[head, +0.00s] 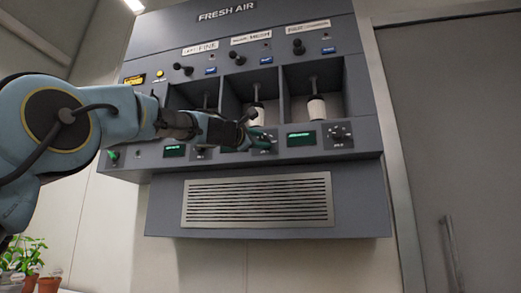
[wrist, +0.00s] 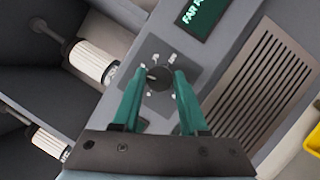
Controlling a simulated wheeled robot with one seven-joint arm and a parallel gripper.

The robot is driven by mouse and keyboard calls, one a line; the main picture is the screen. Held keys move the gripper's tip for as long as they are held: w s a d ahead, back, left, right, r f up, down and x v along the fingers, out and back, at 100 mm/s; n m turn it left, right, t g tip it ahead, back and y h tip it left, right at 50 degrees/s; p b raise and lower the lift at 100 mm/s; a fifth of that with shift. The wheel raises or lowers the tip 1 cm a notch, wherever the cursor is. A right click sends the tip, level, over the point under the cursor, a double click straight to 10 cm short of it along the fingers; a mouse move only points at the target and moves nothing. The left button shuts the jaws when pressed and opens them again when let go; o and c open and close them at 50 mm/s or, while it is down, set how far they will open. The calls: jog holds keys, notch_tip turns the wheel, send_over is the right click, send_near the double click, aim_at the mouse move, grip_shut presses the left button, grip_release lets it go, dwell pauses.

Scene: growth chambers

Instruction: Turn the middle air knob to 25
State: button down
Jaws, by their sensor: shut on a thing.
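The middle air knob (wrist: 155,78) is a round black dial on a dark plate with small white scale marks. In the wrist view, the green fingers of my gripper (wrist: 160,73) stand on either side of it and are shut on it. A light mark shows on the knob, but I cannot read the scale numbers. In the head view, my gripper (head: 262,139) is at the middle control plate and largely hides the knob.
The right knob (head: 338,134) and its green display (head: 301,139) are beside my gripper. The left knob (head: 200,153) sits partly behind my arm. White filters (head: 316,109) hang in the bays above. A vent grille (head: 257,199) is below.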

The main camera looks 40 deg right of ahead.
jog(key=shift+f+n+t+h+b, duration=0.15)
jog(key=shift+n+t+b, duration=0.7)
jog(key=shift+n, duration=0.8)
jog(key=shift+n+t+h+b, duration=0.15)
jog(key=shift+n+t+b, duration=0.7)
jog(key=shift+n, duration=1.2)
jog(key=shift+c, duration=2.2)
grip_release()
